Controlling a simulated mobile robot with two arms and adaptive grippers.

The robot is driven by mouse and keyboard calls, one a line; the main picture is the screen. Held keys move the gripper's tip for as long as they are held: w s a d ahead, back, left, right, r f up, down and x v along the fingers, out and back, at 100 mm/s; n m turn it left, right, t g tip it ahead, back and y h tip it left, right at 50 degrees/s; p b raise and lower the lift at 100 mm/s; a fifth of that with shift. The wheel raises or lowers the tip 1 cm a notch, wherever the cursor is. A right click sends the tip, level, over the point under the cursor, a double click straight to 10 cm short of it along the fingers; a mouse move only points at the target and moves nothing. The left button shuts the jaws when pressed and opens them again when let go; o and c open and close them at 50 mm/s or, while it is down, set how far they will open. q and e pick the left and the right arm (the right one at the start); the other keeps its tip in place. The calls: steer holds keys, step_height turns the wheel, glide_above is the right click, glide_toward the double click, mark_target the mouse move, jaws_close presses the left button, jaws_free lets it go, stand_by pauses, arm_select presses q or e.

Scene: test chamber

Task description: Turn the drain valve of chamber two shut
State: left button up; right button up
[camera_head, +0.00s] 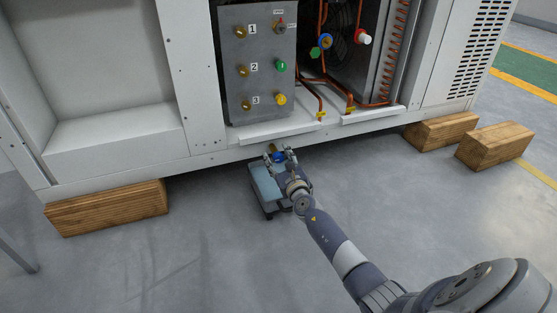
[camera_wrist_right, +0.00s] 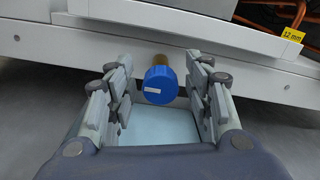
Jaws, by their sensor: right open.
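A blue round knob (camera_wrist_right: 159,86) with a small white label sits on the end of a brass fitting (camera_wrist_right: 160,61) at the chamber's lower edge. In the head view the knob (camera_head: 279,157) is partly hidden by my right gripper (camera_head: 280,153). In the right wrist view the gripper (camera_wrist_right: 160,75) is open, one finger on each side of the knob, with gaps visible on both sides. I cannot read the knob's label or tell which chamber it serves. My left gripper is not in view.
A light blue tray (camera_head: 265,184) stands on the floor under the fitting. Above is a grey panel (camera_head: 259,40) with knobs marked 1, 2 and 3. Wooden blocks (camera_head: 107,207) support the white cabinet (camera_head: 115,140).

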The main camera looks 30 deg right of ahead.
steer(key=shift+c, duration=0.4)
steer(key=c, duration=1)
steer(key=shift+o, duration=0.2)
steer(key=shift+m, duration=0.3)
steer(key=m, duration=0.4)
steer(key=shift+d, duration=0.1)
steer(key=m, duration=0.4)
steer(key=shift+d+m, duration=0.1)
steer(key=shift+m, duration=0.3)
steer(key=m, duration=0.4)
steer(key=shift+s+f+m, duration=0.1)
steer(key=shift+m, duration=0.2)
steer(key=shift+d+f+m, duration=0.1)
steer(key=shift+m, duration=1.8)
steer(key=shift+m, duration=0.3)
